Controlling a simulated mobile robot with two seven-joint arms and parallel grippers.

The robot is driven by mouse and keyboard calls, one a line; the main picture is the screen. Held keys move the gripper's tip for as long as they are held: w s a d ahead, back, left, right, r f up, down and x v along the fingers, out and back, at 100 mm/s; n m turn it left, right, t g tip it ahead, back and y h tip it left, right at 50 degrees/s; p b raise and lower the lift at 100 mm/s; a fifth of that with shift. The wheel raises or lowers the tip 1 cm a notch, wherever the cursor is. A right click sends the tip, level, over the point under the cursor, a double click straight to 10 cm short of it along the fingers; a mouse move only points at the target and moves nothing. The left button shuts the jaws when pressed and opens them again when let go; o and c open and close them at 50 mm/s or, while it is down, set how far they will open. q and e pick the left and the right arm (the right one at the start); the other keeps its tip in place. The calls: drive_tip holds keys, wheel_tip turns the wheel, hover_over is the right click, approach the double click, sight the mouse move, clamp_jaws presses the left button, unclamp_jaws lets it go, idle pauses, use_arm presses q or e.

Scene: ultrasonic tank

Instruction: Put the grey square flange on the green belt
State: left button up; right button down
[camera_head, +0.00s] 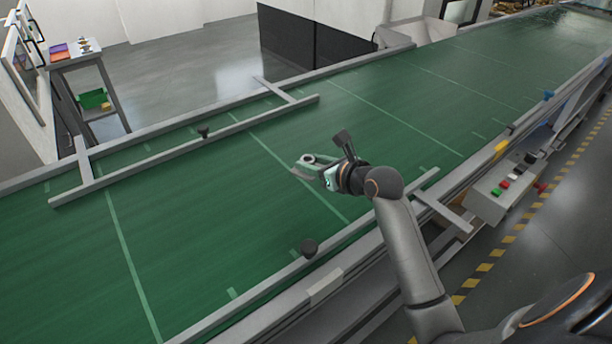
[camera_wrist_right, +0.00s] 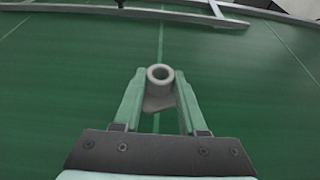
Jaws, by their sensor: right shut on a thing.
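The grey flange (camera_wrist_right: 160,77) sits between the two fingers of my right gripper (camera_wrist_right: 160,95) in the right wrist view, its round hollow neck facing the camera. Its base is partly hidden below the neck and between the fingers. In the head view the flange (camera_head: 308,160) shows small at the tip of my right gripper (camera_head: 318,169), over the middle of the green belt (camera_head: 190,200). The gripper is shut on it. I cannot tell for certain whether the flange touches the belt. My left gripper is not in view.
Grey guide rails (camera_head: 185,150) run along the belt's far side, and a near rail (camera_head: 330,245) edges it. A control box with buttons (camera_head: 505,188) is at the right. The belt around the gripper is clear.

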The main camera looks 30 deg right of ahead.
sight(306, 189)
drive_tip(key=shift+w+a+f, duration=0.3)
drive_tip(key=shift+w+f, duration=0.2)
drive_tip(key=shift+f, duration=0.1)
drive_tip(key=shift+w+a+f, duration=0.1)
drive_tip(key=shift+f, duration=0.8)
drive_tip(key=shift+w+a+f, duration=0.1)
drive_tip(key=shift+f, duration=0.8)
drive_tip(key=shift+f, duration=0.1)
drive_tip(key=shift+c, duration=2.3)
unclamp_jaws()
drive_tip(key=shift+f, duration=0.1)
drive_tip(key=shift+s+r, duration=0.1)
drive_tip(key=shift+r, duration=0.1)
drive_tip(key=v, duration=1.1)
drive_tip(key=shift+s+d+r, duration=0.1)
drive_tip(key=shift+s, duration=0.3)
